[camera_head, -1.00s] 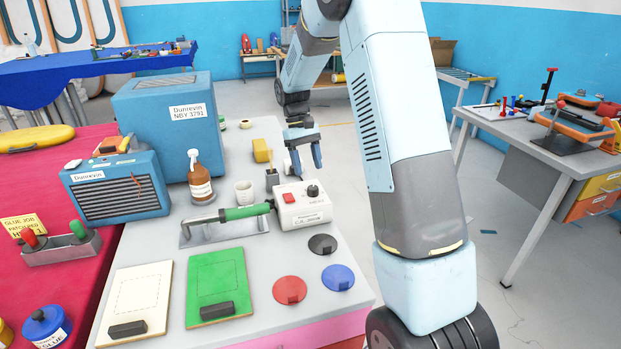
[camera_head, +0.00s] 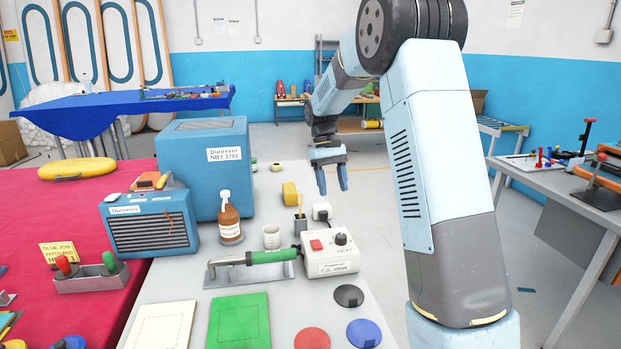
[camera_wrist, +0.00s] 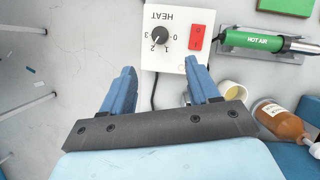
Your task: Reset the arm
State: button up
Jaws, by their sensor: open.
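My gripper (camera_head: 333,181) hangs above the far right part of the grey bench (camera_head: 180,285), its blue fingers apart and nothing between them. In the wrist view the open fingers (camera_wrist: 160,92) point toward the white heat control box (camera_wrist: 177,43), which has a red switch and a black dial. The same box (camera_head: 331,255) stands on the bench in the head view, below and nearer than my gripper. My arm rises from the lower right and bends over to the gripper.
A blue Dunrevin box (camera_head: 203,165) is at left. Open floor (camera_head: 385,180) lies to the right.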

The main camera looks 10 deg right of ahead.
jog(key=s+d+r+m+t, duration=0.15)
jog(key=s+r+t, duration=0.35)
jog(key=s+r, duration=0.9)
jog(key=s+f+m+t+y, duration=0.1)
jog(key=s+t, duration=0.3)
jog(key=s, duration=1.6)
jog(key=shift+s+d+f+t, duration=0.3)
jog(key=shift+f+t, duration=0.1)
jog(key=shift+f, duration=0.15)
jog(key=shift+m, duration=0.25)
